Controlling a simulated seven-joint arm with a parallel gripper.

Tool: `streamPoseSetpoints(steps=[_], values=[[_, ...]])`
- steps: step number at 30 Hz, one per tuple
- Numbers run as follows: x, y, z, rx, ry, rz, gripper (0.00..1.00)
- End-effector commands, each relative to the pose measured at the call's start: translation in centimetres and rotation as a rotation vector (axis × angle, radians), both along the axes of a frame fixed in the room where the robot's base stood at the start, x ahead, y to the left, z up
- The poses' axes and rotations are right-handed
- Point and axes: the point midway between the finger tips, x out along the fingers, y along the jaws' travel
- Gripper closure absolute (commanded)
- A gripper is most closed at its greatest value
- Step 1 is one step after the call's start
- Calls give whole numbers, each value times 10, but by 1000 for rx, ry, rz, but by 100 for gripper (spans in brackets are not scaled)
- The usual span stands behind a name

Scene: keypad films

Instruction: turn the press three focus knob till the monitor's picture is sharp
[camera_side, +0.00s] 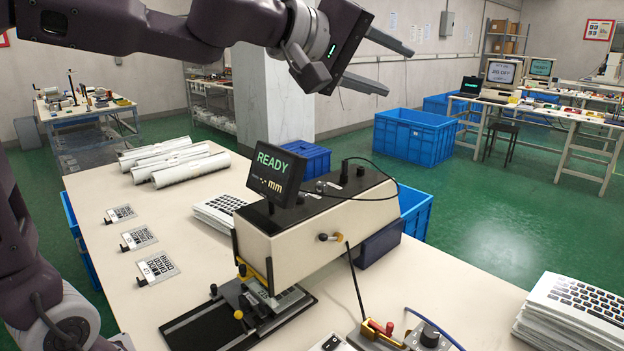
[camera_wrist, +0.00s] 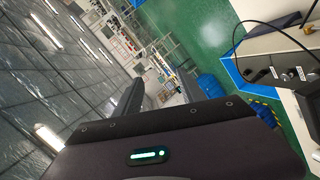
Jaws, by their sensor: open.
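A cream press (camera_side: 330,230) stands on the table, with a small dark screen (camera_side: 276,174) reading "READY" and "-.- mm". A control box with a black knob (camera_side: 430,336) is at the front edge of the picture. I cannot tell which knob is the press three focus knob. A background monitor (camera_side: 501,72) shows pale lettering, too small to read surely. My gripper (camera_side: 400,72) is open and empty, high above and behind the press, touching nothing. The press's top (camera_wrist: 285,72) shows in the wrist view.
Keypad films (camera_side: 158,266) lie on the table (camera_side: 190,215) at left, with white rolls (camera_side: 180,165) behind. A stack of keypad sheets (camera_side: 575,310) is at right. Loose cables run from the press. Blue crates (camera_side: 414,137) stand on the green floor.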

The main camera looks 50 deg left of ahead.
Motion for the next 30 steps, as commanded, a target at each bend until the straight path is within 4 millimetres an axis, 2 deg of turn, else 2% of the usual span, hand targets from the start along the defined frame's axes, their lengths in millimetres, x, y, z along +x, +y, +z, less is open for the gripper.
streamPoseSetpoints(steps=[1, 2, 3, 5, 6, 8, 9, 12, 16, 24, 30], values=[[53, 37, 13, -247, -22, 174, 53], [80, 67, 14, -418, -26, 306, 53], [107, 113, 1, -640, -8, 494, 53], [129, 176, -43, -940, 70, 784, 53], [131, 206, -81, -1103, 145, 964, 53], [124, 233, -136, -1293, 277, 1201, 53], [116, 241, -167, -1388, 368, 1332, 53], [97, 242, -213, -1519, 549, 1540, 53], [91, 239, -236, -1556, 627, 1616, 53], [110, 242, -281, -1552, 623, 1611, 53], [115, 243, -291, -1552, 619, 1608, 53]])
